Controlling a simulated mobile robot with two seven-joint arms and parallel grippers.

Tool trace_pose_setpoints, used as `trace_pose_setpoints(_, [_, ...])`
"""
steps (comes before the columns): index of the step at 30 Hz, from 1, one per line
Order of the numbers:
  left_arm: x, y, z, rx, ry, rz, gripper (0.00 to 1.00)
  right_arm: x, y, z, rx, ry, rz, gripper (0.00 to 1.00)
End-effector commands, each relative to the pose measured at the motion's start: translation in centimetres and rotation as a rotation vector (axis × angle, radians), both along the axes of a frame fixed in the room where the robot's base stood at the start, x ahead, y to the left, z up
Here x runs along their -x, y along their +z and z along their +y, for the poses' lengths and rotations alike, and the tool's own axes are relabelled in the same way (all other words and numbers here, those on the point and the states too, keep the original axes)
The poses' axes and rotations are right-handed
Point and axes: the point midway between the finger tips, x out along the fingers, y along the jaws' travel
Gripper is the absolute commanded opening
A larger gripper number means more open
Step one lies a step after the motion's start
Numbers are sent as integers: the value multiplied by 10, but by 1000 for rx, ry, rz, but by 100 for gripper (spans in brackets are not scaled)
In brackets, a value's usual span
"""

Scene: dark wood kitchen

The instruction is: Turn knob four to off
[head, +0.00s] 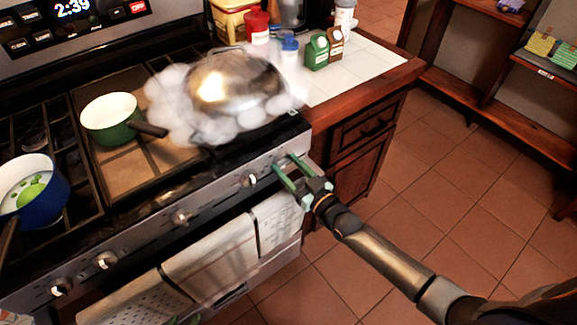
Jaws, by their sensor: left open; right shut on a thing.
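The stove's front panel carries a row of knobs: one at the far left (61,287), then another (105,260), a third (180,217) and a fourth (250,180) just left of my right gripper. My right gripper (284,163) is at the right end of the panel, its green fingers closed around a knob there that they mostly hide. Which knob carries the number four cannot be read.
A green pot (110,119) and a blue pot (35,190) are on the stove. Towels (210,258) hang on the oven handle below the knobs. Floor at right is clear.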

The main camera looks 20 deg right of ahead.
Motion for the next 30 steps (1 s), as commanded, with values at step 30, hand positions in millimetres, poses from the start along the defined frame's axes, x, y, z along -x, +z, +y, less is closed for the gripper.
trace_pose_setpoints(30, [0,-9,0,0,0,0,50,1,-1,2,-655,1,241,3])
